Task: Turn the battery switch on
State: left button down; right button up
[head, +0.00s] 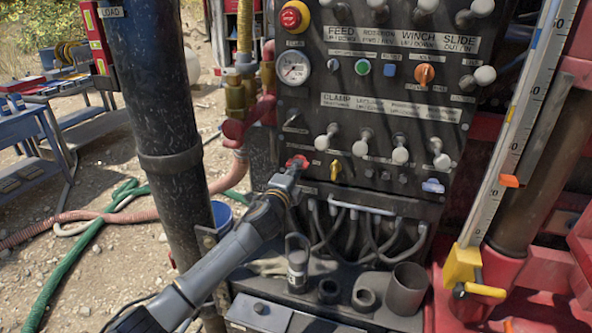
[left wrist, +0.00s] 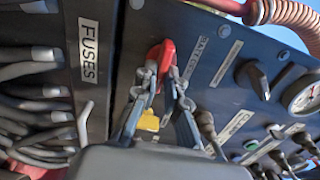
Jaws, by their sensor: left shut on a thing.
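The battery switch is a red handle (head: 297,161) at the lower left of the dark control panel (head: 390,92) in the head view. In the left wrist view the red handle (left wrist: 161,52) stands beside a white label that seems to begin with "BATT". My left gripper (head: 291,177) reaches it from the lower left. In the left wrist view the fingers of my left gripper (left wrist: 165,80) lie on both sides of the handle, shut on it. They hide part of the handle and its base. My right gripper is not in view.
Grey cables (head: 350,232) hang below the panel. Red hoses (head: 268,90) run along the panel's left edge.

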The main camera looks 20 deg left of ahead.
pick_arm(q)
jog(key=c, duration=1.4)
grip_release()
jog(key=s, duration=1.2)
jog(key=shift+a, duration=0.2)
jog(key=shift+f, duration=0.1)
